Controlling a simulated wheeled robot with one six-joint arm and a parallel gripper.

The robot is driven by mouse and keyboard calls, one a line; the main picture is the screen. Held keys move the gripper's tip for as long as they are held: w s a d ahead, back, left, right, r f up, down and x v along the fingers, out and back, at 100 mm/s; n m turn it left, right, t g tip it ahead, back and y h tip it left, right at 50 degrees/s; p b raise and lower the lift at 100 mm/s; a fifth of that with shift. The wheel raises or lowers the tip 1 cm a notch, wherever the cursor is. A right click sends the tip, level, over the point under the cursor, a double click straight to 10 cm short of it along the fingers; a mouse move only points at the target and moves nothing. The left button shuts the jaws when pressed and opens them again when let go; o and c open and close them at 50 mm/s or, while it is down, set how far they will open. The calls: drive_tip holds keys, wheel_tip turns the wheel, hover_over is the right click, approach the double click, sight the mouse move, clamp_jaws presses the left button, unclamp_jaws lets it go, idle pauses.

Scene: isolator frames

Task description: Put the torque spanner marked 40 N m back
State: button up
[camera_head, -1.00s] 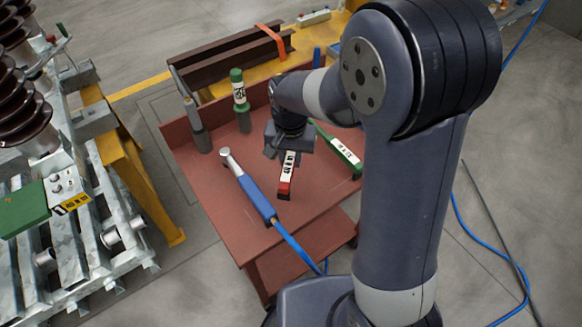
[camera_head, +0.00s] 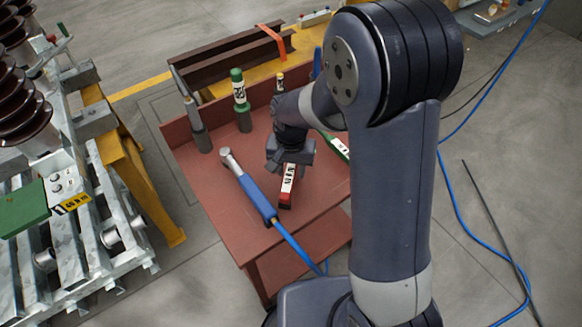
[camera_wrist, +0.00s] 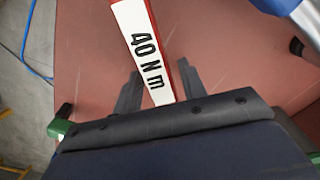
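The torque spanner marked 40 N m (camera_head: 287,182) has a red body with a white label and lies between my gripper's fingers. In the wrist view the spanner (camera_wrist: 144,48) runs away from me with its label readable. The spanner's far end is hidden under my gripper in the head view. I cannot tell how far the spanner is above the trolley top.
A blue-handled tool (camera_head: 254,193) lies left of the spanner. A green labelled tool (camera_head: 338,147) lies to the right, partly behind my arm. A green-topped upright tool (camera_head: 239,96) and a grey upright one (camera_head: 198,128) stand at the back left. Bare trolley top lies at left.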

drive_tip(key=shift+o, duration=0.4)
drive_tip(key=shift+r, duration=0.1)
drive_tip(key=shift+r, duration=0.3)
wheel_tip(320, 180, up, 12)
drive_tip(key=shift+f, duration=0.25)
